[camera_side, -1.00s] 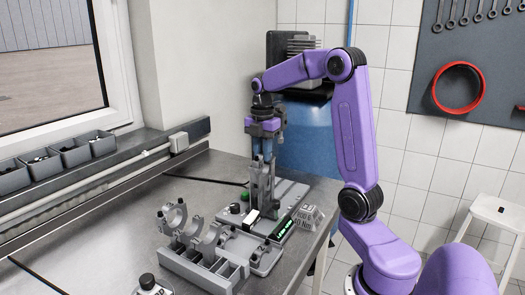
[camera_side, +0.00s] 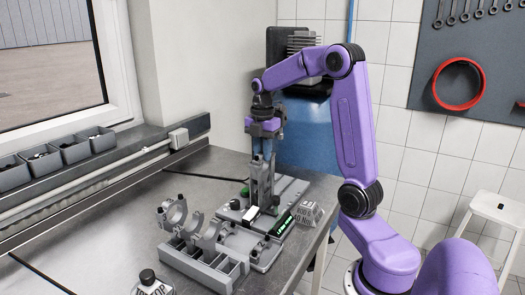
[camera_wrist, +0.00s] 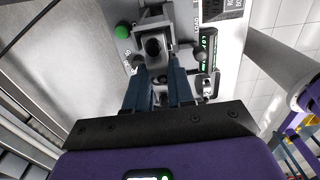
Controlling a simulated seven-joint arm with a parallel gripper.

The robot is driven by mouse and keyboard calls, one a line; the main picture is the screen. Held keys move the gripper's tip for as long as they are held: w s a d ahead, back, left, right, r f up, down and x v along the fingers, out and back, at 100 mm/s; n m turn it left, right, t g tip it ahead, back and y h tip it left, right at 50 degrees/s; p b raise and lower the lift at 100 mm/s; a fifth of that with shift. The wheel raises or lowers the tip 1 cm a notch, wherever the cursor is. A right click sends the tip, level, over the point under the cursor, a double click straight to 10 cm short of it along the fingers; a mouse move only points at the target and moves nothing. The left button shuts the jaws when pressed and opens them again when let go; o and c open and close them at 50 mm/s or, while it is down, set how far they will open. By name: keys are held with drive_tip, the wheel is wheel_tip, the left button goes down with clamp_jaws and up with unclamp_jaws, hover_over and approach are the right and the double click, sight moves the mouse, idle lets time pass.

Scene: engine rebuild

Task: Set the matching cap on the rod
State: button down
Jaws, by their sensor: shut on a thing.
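My gripper (camera_side: 262,150) points straight down over the fixture plate, its blue fingers shut on a grey metal part. That part stands upright as a slim grey piece (camera_side: 262,182) below the fingers in the side view. In the wrist view my gripper (camera_wrist: 158,75) closes around a grey blocky end with a round bore (camera_wrist: 153,45). I cannot tell rod from cap where the fingers hold.
The fixture plate (camera_side: 292,188) carries a green button (camera_wrist: 122,32) and a lit green display (camera_side: 282,223). A labelled grey block (camera_side: 308,214) stands at its right. A small unit with a black knob (camera_side: 148,276) is in front. The steel bench (camera_side: 110,225) is clear at left.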

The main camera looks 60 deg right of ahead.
idle(0.3)
drive_tip(key=shift+c, duration=2.4)
unclamp_jaws()
drive_tip(key=shift+r, duration=3.1)
drive_tip(key=s+a+f+m, duration=0.1)
drive_tip(key=s+a+f, duration=0.15)
drive_tip(key=a, duration=0.75)
drive_tip(key=s+a+f+m, duration=0.15)
drive_tip(key=s+a, duration=0.25)
drive_tip(key=a, duration=0.5)
drive_tip(key=s+a+f+m, duration=0.1)
drive_tip(key=s+a+f, duration=0.2)
drive_tip(key=s, duration=0.6)
drive_tip(key=s+a+f+m, duration=0.2)
drive_tip(key=s+a+f, duration=0.1)
drive_tip(key=s, duration=0.6)
drive_tip(key=shift+s+a+f, duration=0.15)
drive_tip(key=shift+a+f, duration=0.1)
drive_tip(key=shift+a, duration=0.25)
